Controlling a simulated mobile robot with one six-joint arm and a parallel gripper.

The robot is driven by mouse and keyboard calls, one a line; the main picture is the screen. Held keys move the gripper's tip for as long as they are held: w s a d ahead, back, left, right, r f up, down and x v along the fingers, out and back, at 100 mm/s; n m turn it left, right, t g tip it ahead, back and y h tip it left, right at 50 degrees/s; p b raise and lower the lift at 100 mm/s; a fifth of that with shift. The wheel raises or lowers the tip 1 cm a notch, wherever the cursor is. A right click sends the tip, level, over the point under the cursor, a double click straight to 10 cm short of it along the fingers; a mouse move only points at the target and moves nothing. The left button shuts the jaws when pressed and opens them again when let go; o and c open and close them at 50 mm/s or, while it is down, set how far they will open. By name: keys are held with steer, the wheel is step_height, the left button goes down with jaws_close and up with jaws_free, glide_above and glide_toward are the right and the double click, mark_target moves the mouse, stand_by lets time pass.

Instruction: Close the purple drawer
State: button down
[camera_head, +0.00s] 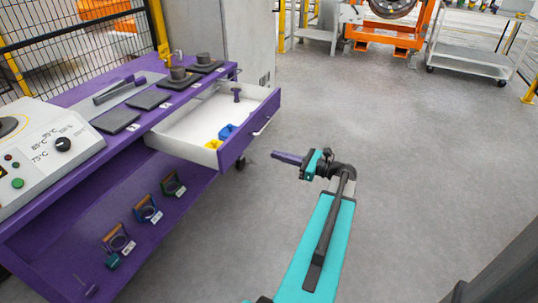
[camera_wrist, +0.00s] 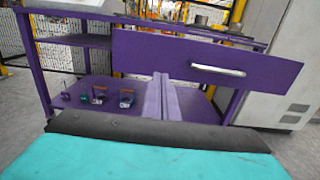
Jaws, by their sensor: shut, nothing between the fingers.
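The purple drawer (camera_head: 249,133) stands pulled out from the purple workbench in the head view. Its white inside holds a yellow item (camera_head: 213,144), a blue item (camera_head: 226,131) and a small dark purple item (camera_head: 237,94). In the wrist view the drawer's purple front (camera_wrist: 150,52) faces me, with a silver handle (camera_wrist: 218,70) right of centre. My gripper (camera_head: 276,154) is shut and empty, its purple fingers pointing left at the drawer front with a gap between. Its fingers (camera_wrist: 161,80) also show in the wrist view, below the drawer front's lower edge in the picture.
The workbench top (camera_head: 75,93) carries dark plates and a control box (camera_head: 40,150) with knobs. Several small clamps or rings stand on its lower shelf (camera_head: 150,240). A grey cabinet (camera_head: 222,40) stands behind. The floor (camera_head: 400,140) right of the drawer is clear.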

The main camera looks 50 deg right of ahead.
mark_target(239, 144)
steer(key=b+x, duration=0.1)
steer(key=x, duration=1.2)
steer(key=shift+w, duration=0.15)
